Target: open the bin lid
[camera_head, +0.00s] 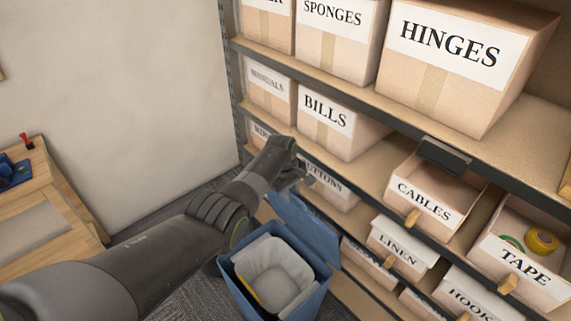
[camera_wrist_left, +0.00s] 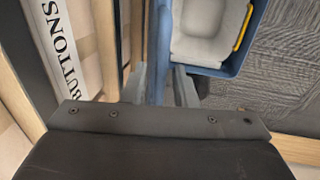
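The blue bin (camera_head: 318,268) stands on the carpet in front of the shelf, with a grey liner (camera_head: 272,272) inside. Its mouth is uncovered in the head view. The blue lid (camera_head: 305,226) is raised at the bin's shelf side, tilted up towards the shelf. My left gripper (camera_head: 293,181) is at the lid's upper edge. In the left wrist view the lid (camera_wrist_left: 158,50) shows as a narrow blue strip between my two grey fingers; whether they press on it cannot be told. The bin (camera_wrist_left: 258,25) also shows there. My right gripper is not in view.
The shelf of labelled boxes, including the BUTTONS box (camera_head: 330,187), stands close behind the lid and gripper. The CABLES box (camera_head: 430,200) and TAPE box (camera_head: 520,255) are to the right. A wooden desk (camera_head: 45,215) is at the left.

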